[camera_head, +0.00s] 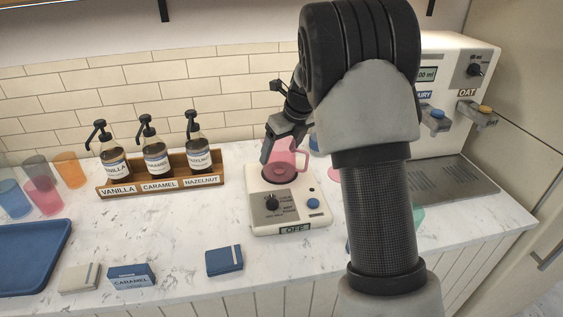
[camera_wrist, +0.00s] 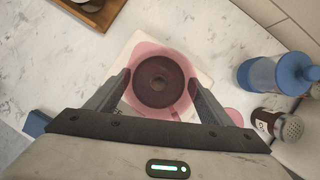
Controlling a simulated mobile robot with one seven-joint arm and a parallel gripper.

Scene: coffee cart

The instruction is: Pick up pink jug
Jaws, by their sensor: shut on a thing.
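The pink jug (camera_head: 285,163) is see-through and stands upright on the white appliance (camera_head: 258,212) with a dial and an OFF label. My gripper (camera_head: 287,143) comes down over it from above. In the wrist view my gripper (camera_wrist: 160,95) has one finger on each side of the pink jug (camera_wrist: 150,52), shut on it. The wrist view looks straight down into the jug, where a dark round base with a central hub shows. My arm hides part of the counter to the right of the jug in the head view.
A wooden rack (camera_head: 165,183) with vanilla, caramel and hazelnut pump bottles stands left. A milk dispenser (camera_head: 455,95) stands right. Coloured cups (camera_head: 40,197) and a blue tray (camera_head: 32,255) are far left. A blue bottle (camera_wrist: 262,75) and a shaker (camera_wrist: 287,127) stand beside the jug.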

